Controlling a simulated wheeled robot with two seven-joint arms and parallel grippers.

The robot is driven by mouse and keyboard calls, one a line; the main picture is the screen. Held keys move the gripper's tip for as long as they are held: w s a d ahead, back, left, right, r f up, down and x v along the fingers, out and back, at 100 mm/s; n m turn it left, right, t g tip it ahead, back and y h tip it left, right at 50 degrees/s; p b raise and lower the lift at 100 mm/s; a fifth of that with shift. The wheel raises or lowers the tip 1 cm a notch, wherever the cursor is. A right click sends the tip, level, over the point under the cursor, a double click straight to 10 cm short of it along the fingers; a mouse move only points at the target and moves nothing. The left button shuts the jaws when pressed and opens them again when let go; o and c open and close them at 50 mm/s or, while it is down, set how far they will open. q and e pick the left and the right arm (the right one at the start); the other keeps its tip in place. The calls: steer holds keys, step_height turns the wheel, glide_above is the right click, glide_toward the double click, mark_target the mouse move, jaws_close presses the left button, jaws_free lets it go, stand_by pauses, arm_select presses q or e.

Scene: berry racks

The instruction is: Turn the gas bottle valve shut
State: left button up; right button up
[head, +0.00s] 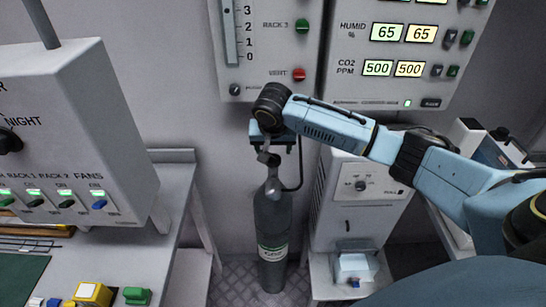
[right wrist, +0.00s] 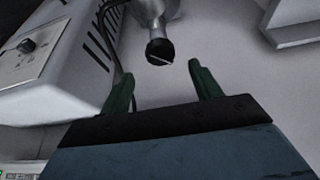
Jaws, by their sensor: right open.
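The grey gas bottle (head: 272,235) stands upright on the floor against the back wall, with a pale label band. Its valve (head: 268,160) is at the top, partly hidden under my right gripper (head: 271,146). In the right wrist view the valve knob (right wrist: 160,51) is a dark round disc with a pale line across it. My right gripper (right wrist: 161,74) is open, with one green finger on each side of the knob's line. The knob appears just beyond the fingertips, and nothing shows gripped. My left gripper is not in view.
A white box unit (head: 361,190) stands close right of the bottle, with a dark hose running by it. A control panel (head: 267,45) hangs on the wall above. A bench (head: 160,235) is at the left. A narrow floor gap surrounds the bottle.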

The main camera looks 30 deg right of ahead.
mark_target(274, 159)
steer(key=x, duration=0.6)
steer(key=shift+c, duration=0.4)
steer(key=c, duration=0.9)
steer(key=shift+r+n+p, duration=0.2)
steer(key=shift+n+p, duration=0.5)
steer(key=shift+p, duration=0.05)
steer(key=n+p, duration=0.1)
steer(key=n+y+p, duration=0.1)
steer(key=n+p, duration=0.1)
steer(key=shift+s+d+t+y, duration=0.1)
steer(key=shift+d+t+y, duration=0.05)
steer(key=shift+t+y, duration=0.2)
steer(key=shift+d+f+n+y+p, duration=0.1)
steer(key=shift+n+y+p, duration=0.25)
steer(key=shift+n+p, duration=0.6)
steer(key=shift+d+n+y, duration=0.1)
steer(key=shift+n+y, duration=0.4)
steer(key=shift+n, duration=0.95)
